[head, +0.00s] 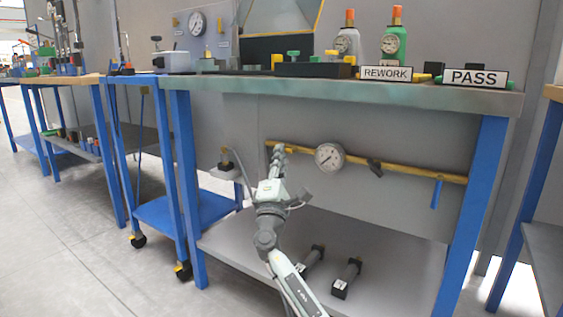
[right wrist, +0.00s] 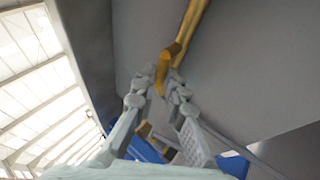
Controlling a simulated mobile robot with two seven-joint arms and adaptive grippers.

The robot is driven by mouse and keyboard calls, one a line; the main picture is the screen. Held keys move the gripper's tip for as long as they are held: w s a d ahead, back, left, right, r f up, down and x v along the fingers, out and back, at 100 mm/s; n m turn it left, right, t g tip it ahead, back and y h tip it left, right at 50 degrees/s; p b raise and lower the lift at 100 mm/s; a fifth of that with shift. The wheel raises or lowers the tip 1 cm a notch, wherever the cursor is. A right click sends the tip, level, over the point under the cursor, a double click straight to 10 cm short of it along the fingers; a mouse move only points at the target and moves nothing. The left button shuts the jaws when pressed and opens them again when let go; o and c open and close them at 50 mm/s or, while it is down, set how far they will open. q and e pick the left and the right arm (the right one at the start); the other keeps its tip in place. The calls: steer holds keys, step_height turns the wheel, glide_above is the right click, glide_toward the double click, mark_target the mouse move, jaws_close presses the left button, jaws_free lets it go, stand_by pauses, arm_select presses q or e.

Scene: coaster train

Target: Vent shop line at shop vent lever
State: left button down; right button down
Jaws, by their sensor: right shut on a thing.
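A brass-yellow shop line pipe (head: 405,173) runs along the grey panel under the bench, with a round gauge (head: 329,157) on it. My right gripper (head: 278,151) is at the pipe's left end. In the right wrist view its fingers (right wrist: 161,78) are closed around a short yellow lever (right wrist: 160,84), apparently the shop vent lever, just below the pipe's end (right wrist: 190,25). The fingers partly hide the lever, so its exact angle is unclear. A black handle (head: 375,167) and a hanging blue handle (head: 437,194) sit farther right on the pipe. My left gripper is out of view.
The bench top (head: 400,92) overhangs the pipe, with blue legs (head: 483,190) on both sides. Two dark cylinders lie on the lower shelf (head: 395,255). REWORK (head: 386,73) and PASS (head: 473,77) signs stand on top. A blue cart (head: 160,218) stands at left.

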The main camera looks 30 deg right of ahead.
steer(key=shift+m+h, duration=0.4)
steer(key=shift+g, duration=0.3)
steer(key=c, duration=1.6)
jaws_free()
steer(key=v, duration=1.2)
